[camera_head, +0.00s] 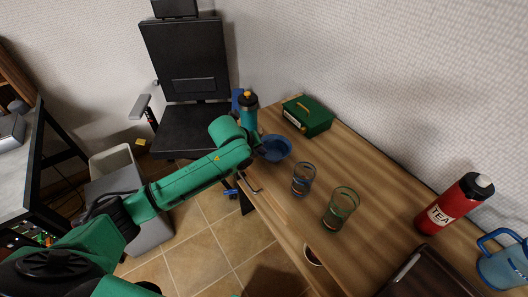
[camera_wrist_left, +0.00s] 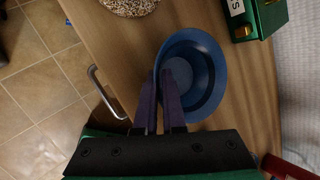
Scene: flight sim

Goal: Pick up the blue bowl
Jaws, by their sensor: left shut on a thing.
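The blue bowl (camera_head: 277,149) is at the left edge of the wooden table in the head view, and it fills the middle of the left wrist view (camera_wrist_left: 213,80). My left gripper (camera_wrist_left: 164,80) is shut on the bowl's near left rim, with one finger inside the bowl and one outside. In the head view the left gripper (camera_head: 260,149) is partly hidden behind its own wrist. The bowl looks roughly upright; I cannot tell whether its base touches the table. My right gripper is not in view.
A teal bottle (camera_head: 249,114) and a green box (camera_head: 308,116) stand behind the bowl. Two glasses (camera_head: 303,180) (camera_head: 341,208) stand nearer on the table (camera_head: 385,200). A red tea flask (camera_head: 453,207) and a blue mug (camera_head: 506,265) are at right. A black chair (camera_head: 187,65) stands left.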

